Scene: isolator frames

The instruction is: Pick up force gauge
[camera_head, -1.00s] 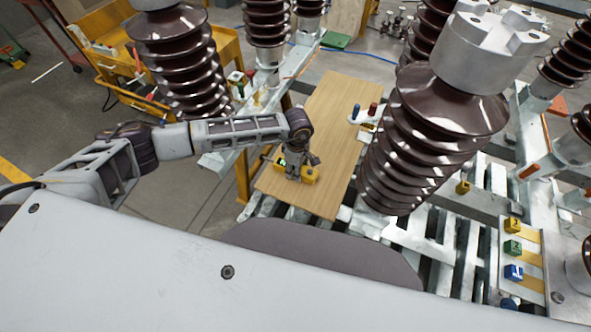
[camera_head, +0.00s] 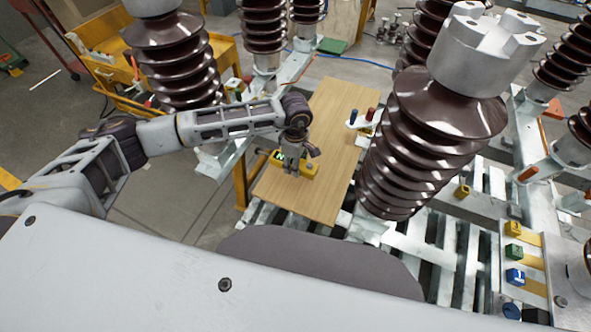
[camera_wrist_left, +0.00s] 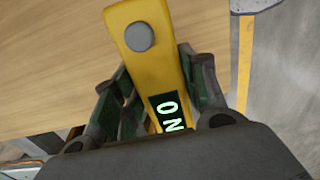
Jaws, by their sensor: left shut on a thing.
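The force gauge (camera_head: 308,170) is a yellow, long device above the wooden board in the head view. In the left wrist view the force gauge (camera_wrist_left: 150,55) shows a round grey button and a dark display with light characters. My left gripper (camera_head: 291,163) is shut on the gauge, with its fingers (camera_wrist_left: 160,100) on both sides of the yellow body. The gripper covers part of the gauge and the display is partly cut off by the gripper's body. I cannot tell exactly how far the gauge is from the board. My right gripper is not in view.
The wooden board (camera_head: 300,200) lies on a slatted metal frame (camera_head: 420,245). Large brown ribbed insulators (camera_head: 425,140) stand right of it, and another (camera_head: 180,60) stands behind my left arm. A small stand with blue and red pegs (camera_head: 362,122) is at the board's right edge.

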